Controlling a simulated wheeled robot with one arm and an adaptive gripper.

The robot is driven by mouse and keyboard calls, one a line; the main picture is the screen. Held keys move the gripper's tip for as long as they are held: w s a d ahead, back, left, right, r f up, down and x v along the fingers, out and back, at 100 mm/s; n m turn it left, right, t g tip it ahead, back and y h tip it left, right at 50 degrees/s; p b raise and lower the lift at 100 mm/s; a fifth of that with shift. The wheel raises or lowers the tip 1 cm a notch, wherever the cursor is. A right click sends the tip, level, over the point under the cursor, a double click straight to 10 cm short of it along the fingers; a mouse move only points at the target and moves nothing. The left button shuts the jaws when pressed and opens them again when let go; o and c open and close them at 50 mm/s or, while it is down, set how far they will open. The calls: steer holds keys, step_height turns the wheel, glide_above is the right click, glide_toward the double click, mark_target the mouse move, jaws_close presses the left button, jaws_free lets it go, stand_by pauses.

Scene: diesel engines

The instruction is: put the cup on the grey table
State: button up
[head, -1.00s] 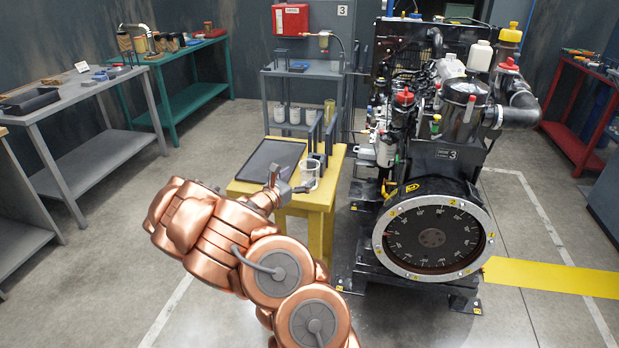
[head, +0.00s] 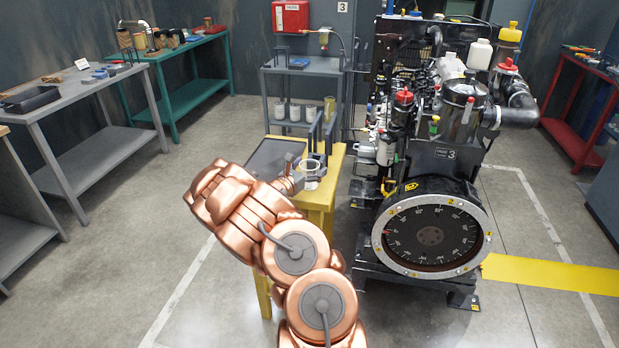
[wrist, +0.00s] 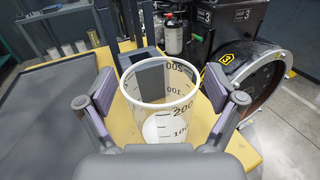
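The cup (head: 313,172) is a clear measuring beaker with dark graduation marks, upright on the yellow table (head: 318,197). It also shows in the middle of the wrist view (wrist: 160,112). My gripper (wrist: 160,92) is open, with one purple-padded finger on each side of the cup and small gaps between pads and cup. In the head view my gripper (head: 308,166) is at the cup, partly hidden by my copper arm. The grey table (head: 102,88) stands at the left, away from my gripper.
On the grey table are a black tray (head: 30,99), a small card and some tools; its middle front is bare. A dark flat tray (head: 270,157) lies beside the cup on the yellow table. The engine (head: 430,150) stands close on the right. Open floor lies between the tables.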

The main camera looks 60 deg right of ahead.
steer(key=c, duration=1.3)
